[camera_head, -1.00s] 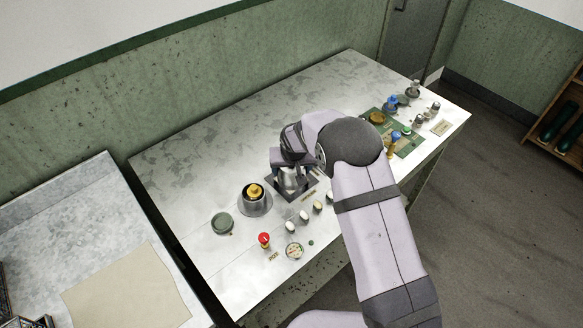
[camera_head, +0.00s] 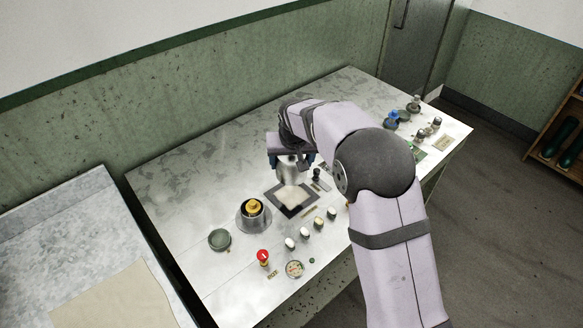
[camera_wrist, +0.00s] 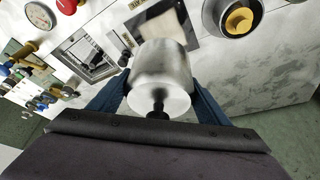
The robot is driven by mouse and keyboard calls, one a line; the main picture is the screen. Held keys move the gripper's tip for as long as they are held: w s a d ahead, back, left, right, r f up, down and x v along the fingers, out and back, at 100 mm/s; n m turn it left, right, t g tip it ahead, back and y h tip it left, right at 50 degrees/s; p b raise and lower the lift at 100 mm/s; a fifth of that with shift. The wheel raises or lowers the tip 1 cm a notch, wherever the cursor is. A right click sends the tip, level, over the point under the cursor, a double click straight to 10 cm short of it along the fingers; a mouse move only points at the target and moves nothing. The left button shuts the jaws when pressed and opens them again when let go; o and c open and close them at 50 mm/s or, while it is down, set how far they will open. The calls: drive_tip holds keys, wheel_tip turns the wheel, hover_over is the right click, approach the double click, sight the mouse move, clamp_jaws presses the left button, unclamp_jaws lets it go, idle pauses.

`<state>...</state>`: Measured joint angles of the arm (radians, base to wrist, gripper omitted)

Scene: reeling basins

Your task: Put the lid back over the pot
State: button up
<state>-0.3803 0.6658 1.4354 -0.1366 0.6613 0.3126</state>
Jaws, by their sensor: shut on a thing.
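My gripper (camera_head: 289,158) is shut on a steel cylinder (camera_head: 289,172), which looks like a deep lid. In the wrist view the cylinder (camera_wrist: 163,75) sits between the blue fingers, with a black knob on the end facing the camera. It hangs a little above a dark square frame (camera_head: 271,194) with a pale pad inside. The pot also shows at the top right of the wrist view (camera_wrist: 225,29). The far end of the cylinder is hidden.
A red button (camera_head: 263,255), a round gauge (camera_head: 294,269) and a row of pale knobs (camera_head: 305,232) line the front. A green-grey dish (camera_head: 219,240) lies left of the pot. Bottles stand at the far right. The back of the table is clear.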

sight(252, 204)
drive_tip(key=s+a+n+p, duration=0.1)
drive_tip(key=s+a+n, duration=0.1)
drive_tip(key=s+a, duration=0.1)
drive_tip(key=s+a+n+y+p, duration=0.1)
drive_tip(key=s+a, duration=0.1)
drive_tip(key=a, duration=0.2)
drive_tip(key=s+a+n+y+p, duration=0.1)
drive_tip(key=s+a+n, duration=0.1)
drive_tip(key=s+a, duration=0.1)
drive_tip(key=shift+s+a+r+n+g, duration=0.2)
drive_tip(key=shift+s+n+g, duration=0.1)
drive_tip(key=shift+s+g, duration=0.1)
drive_tip(key=shift+s+a, duration=0.2)
drive_tip(key=shift+s, duration=0.1)
drive_tip(key=shift+f, duration=0.1)
drive_tip(key=shift+f, duration=0.1)
drive_tip(key=shift+f+b, duration=1.2)
drive_tip(key=shift+f, duration=0.7)
drive_tip(key=shift+f+b, duration=2.05)
drive_tip(key=shift+f, duration=0.85)
idle(0.5)
drive_tip(key=o, duration=1.4)
